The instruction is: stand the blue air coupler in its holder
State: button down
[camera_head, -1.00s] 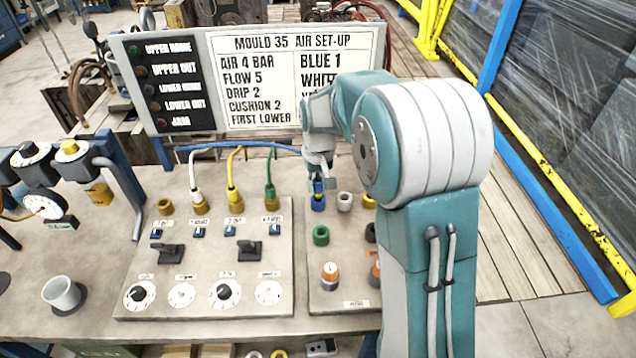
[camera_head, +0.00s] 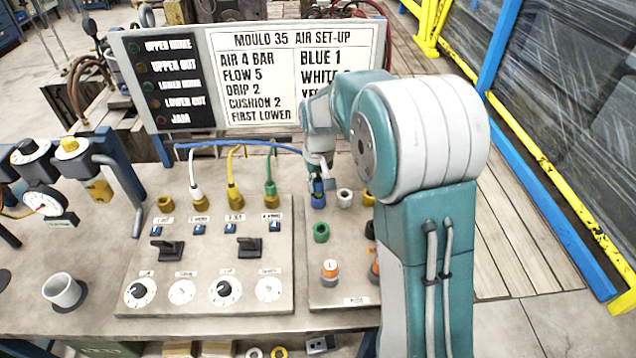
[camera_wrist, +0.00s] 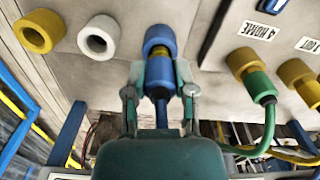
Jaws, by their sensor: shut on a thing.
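The blue air coupler (camera_wrist: 161,72) is between the fingers of my gripper (camera_wrist: 160,88) in the wrist view, with its blue hose running back beneath my wrist. My gripper (camera_head: 319,184) is shut on it at the right-hand panel in the head view. The coupler's front end meets the blue ring holder (camera_wrist: 160,37), in line with it. The holder also shows just below my fingertips in the head view (camera_head: 319,202). I cannot tell how deep the coupler sits, as the fingers hide part of it.
White (camera_head: 344,197) and yellow (camera_head: 368,198) ring holders stand right of the blue one, with a green one (camera_head: 321,232) nearer. White, yellow and green hoses plug into the left panel (camera_head: 210,265). Its leftmost yellow socket (camera_head: 166,204) is empty. A sign board (camera_head: 258,75) stands behind.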

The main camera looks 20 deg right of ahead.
aim_at(318, 178)
jog(key=shift+f, duration=0.6)
dwell(0.3)
jog(key=shift+c, duration=1.8)
grip_release()
jog(key=o, duration=0.4)
jog(key=shift+c, duration=0.2)
jog(key=shift+r, duration=0.15)
jog(key=shift+r, duration=3.65)
